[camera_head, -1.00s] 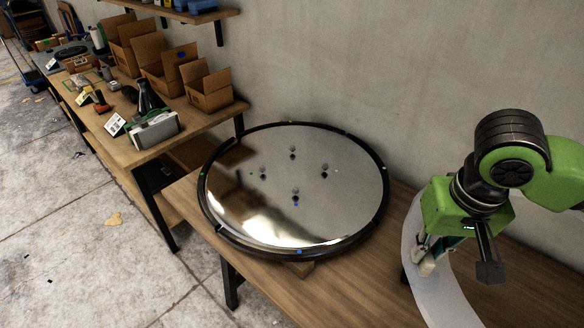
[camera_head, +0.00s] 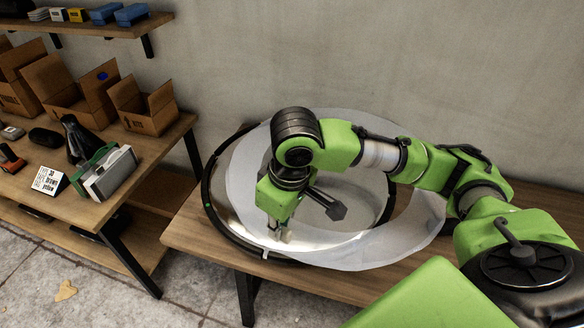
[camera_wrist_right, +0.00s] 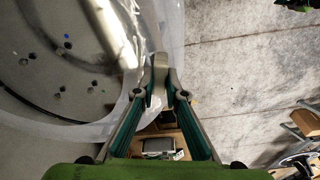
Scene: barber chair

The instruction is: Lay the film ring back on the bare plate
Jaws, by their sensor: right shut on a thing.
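The film ring (camera_head: 243,180) is a thin, translucent whitish band. My right gripper (camera_head: 280,236) is shut on its near left part. The ring hangs over the round mirror-like plate (camera_head: 362,208), set off to the right so that its right side reaches past the plate's dark rim. I cannot tell whether ring and plate touch. In the right wrist view the fingers (camera_wrist_right: 165,88) close together at the pale band (camera_wrist_right: 168,35), with the plate (camera_wrist_right: 55,70) and its several small holes or studs to the left. My arm hides part of the ring's far side. My left gripper is not in view.
The plate lies on a wooden bench (camera_head: 190,235) against a grey wall. A second wooden table (camera_head: 90,195) at left holds cardboard boxes (camera_head: 150,108), a card and tools. A shelf (camera_head: 110,28) hangs above it. Bare floor lies in front.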

